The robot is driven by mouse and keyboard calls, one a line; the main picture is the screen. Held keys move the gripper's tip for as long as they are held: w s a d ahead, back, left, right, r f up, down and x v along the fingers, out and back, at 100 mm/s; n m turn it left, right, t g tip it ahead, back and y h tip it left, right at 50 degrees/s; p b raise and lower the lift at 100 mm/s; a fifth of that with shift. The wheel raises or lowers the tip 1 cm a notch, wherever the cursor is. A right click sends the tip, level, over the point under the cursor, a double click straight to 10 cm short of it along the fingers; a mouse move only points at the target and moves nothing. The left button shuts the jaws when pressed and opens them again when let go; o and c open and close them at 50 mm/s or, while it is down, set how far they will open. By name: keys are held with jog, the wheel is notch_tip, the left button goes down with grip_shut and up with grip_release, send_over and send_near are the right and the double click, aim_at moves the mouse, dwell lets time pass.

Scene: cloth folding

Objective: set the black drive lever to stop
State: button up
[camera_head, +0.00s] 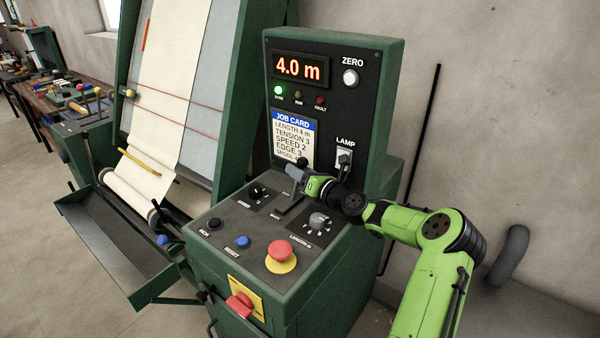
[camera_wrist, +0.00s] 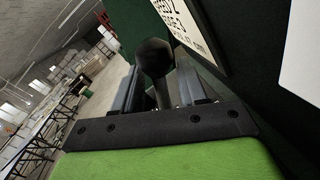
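The black drive lever's ball knob (camera_head: 303,162) stands above a slot plate (camera_head: 288,208) on the sloped console top in the head view. In the wrist view the black ball knob (camera_wrist: 154,58) and its thin stem show in the middle, between the two fingers. My gripper (camera_head: 296,173) is at the lever in the head view, hiding much of its stem. In the wrist view my gripper (camera_wrist: 160,88) looks open, with fingers on both sides of the stem and small gaps beside it. The small labels by the slot are too small to read.
The green console carries a selector knob (camera_head: 257,191), a length dial (camera_head: 318,221), a blue button (camera_head: 242,242) and a red mushroom button (camera_head: 281,252). The upright panel (camera_head: 335,95) behind reads 4.0 m, with a green light lit. A cloth roll machine (camera_head: 165,90) stands left.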

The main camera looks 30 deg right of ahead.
grip_shut()
jog(key=shift+r, duration=0.1)
